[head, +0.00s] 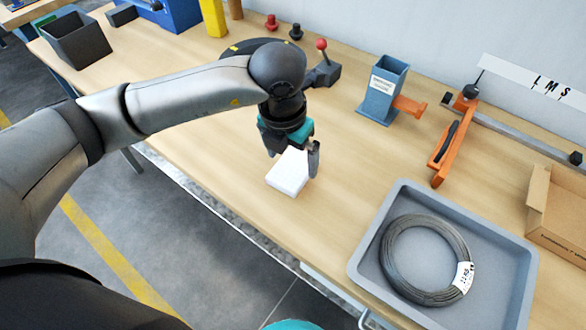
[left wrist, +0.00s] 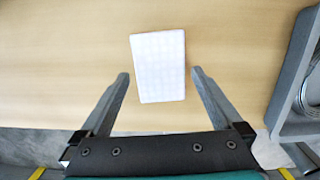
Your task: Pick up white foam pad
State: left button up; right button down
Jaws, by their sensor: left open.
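The white foam pad (head: 289,173) lies flat on the wooden table near its front edge in the head view. In the left wrist view the pad (left wrist: 158,66) is a pale rectangle, slightly tilted, lying ahead of and partly between the fingers. My left gripper (head: 292,158) is above the pad, pointing down, and partly covers it in the head view. In the left wrist view the left gripper (left wrist: 159,76) is open, with one finger on either side of the pad's near end and a gap on both sides. My right gripper is not in view.
A grey tray (head: 362,262) holding a wire coil (head: 393,268) stands to the right of the pad. Behind are a blue-grey holder (head: 378,106), an orange-handled tool (head: 441,150) and a red-knobbed device (head: 326,72). A cardboard box (head: 562,205) is at the right. The table between pad and tray is clear.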

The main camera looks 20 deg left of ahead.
aim_at(293, 170)
pick_arm(q)
jog(key=shift+w+f, duration=0.2)
jog(key=shift+f, duration=1)
jog(key=c, duration=1)
